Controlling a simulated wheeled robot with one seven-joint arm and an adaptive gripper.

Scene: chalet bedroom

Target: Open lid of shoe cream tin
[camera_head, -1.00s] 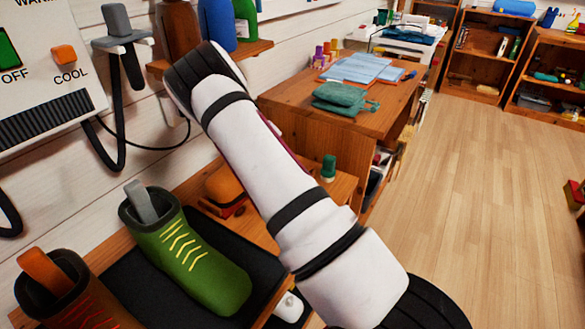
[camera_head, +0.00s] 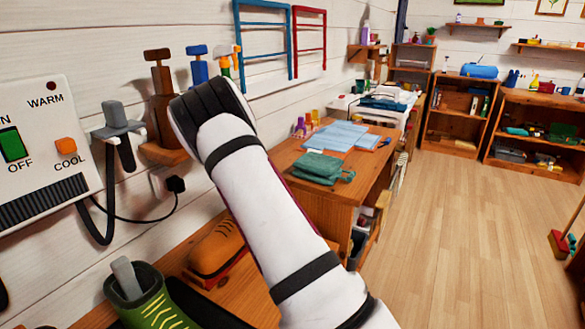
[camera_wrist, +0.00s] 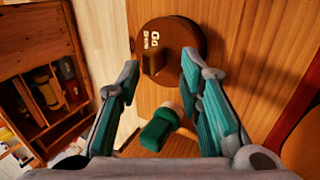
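A round dark brown tin (camera_wrist: 188,62) with white lettering lies on a wooden surface, at the top middle of the wrist view. A small brown block-like tab (camera_wrist: 153,62) sticks up at its near left edge. My gripper (camera_wrist: 160,68) is open, its two teal-padded fingers apart with nothing held. The tin is ahead of the fingertips, with the tab in line with the gap. The right fingertip overlaps the tin's near edge in the picture; I cannot tell whether they touch. In the head view my arm hides the gripper and the tin.
An orange-brown shoe (camera_head: 216,248) and a green boot (camera_head: 150,300) are on the bench to the left. A table with folded cloth (camera_head: 322,168) stands beyond my arm. The floor (camera_head: 470,230) at right is open.

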